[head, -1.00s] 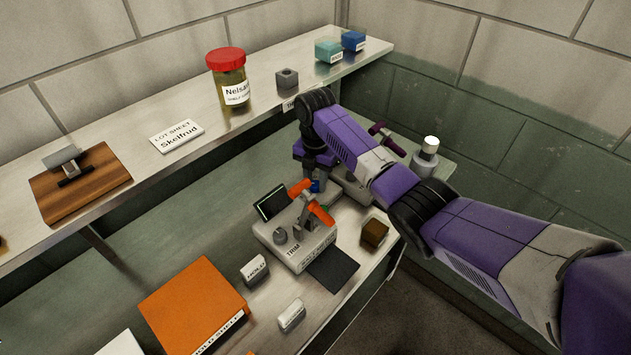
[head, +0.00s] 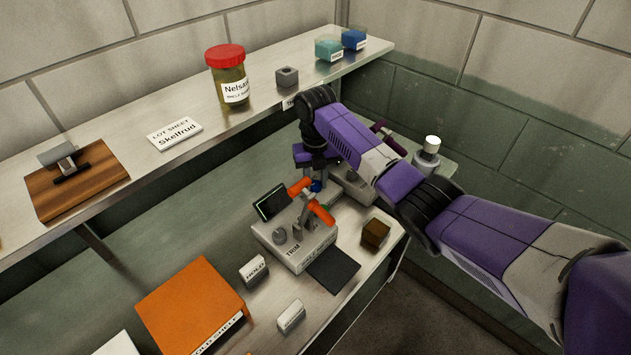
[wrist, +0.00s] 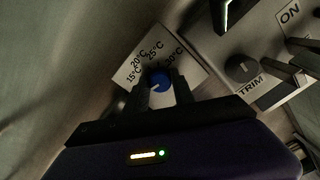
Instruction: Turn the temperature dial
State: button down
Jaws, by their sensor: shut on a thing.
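The temperature dial is a blue knob (wrist: 160,81) on a white plate (wrist: 133,68) marked 15°C, 20°C, 25°C and 30°C in the wrist view. My gripper (wrist: 158,88) is shut on the blue knob, with one dark finger on each side of it. A pale mark on the knob's top shows, but its exact setting is hard to read. In the head view the blue knob (head: 316,186) shows just below my gripper (head: 316,178), beside the roller machine; the plate is mostly hidden there.
The grey machine (head: 295,245) with orange handles, a small screen (head: 271,203) and a TRIM knob (wrist: 241,68) stands close beside the dial. A brown cube (head: 375,233) and an orange box (head: 190,305) are nearby. A shelf (head: 215,110) with a jar runs above.

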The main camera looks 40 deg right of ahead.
jog(key=shift+r, duration=0.1)
dwell(0.4)
jog(key=c, duration=1.1)
grip_release()
jog(key=shift+o, duration=0.2)
